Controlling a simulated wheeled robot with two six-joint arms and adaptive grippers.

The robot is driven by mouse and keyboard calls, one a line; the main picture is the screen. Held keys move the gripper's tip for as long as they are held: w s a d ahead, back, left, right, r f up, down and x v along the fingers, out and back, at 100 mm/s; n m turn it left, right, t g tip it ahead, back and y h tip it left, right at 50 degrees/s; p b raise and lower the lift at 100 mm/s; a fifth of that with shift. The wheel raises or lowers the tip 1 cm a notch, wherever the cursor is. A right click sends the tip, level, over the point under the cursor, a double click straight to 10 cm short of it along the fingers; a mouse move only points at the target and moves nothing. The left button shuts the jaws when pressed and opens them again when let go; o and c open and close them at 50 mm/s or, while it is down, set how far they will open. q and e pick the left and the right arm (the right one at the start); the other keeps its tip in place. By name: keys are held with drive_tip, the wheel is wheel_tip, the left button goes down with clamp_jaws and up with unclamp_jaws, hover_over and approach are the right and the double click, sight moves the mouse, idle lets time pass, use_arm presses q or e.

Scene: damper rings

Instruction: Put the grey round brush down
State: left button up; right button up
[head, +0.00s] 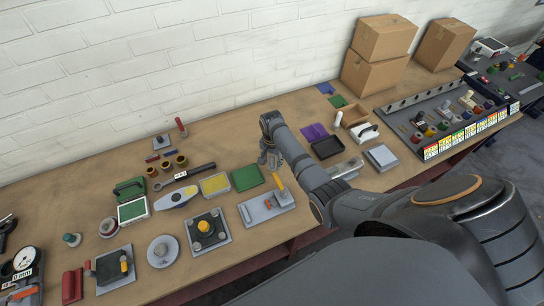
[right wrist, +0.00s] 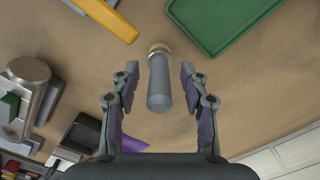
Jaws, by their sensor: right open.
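The grey round brush (right wrist: 159,88) shows in the right wrist view, with a grey cylindrical handle and a pale band at its far end. It lies between the two fingers of my right gripper (right wrist: 160,74), with a visible gap on both sides. The fingers are open and do not touch it. I cannot tell from this angle whether it stands or lies on the brown bench. In the head view my right gripper (head: 269,158) hangs low over the bench, and I cannot make out the brush there. My left gripper is not in view.
A green tray (head: 246,178) and a grey plate with a yellow-orange handle (head: 278,182) are near the gripper. A black tray (head: 327,147) stands to the right. Several tools crowd the bench's left part. Bare bench (head: 225,132) lies behind the gripper.

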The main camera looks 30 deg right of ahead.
wheel_tip(320, 180, up, 11)
drive_tip(key=shift+r, duration=0.2)
drive_tip(key=shift+c, duration=0.2)
clamp_jaws()
idle(1.3)
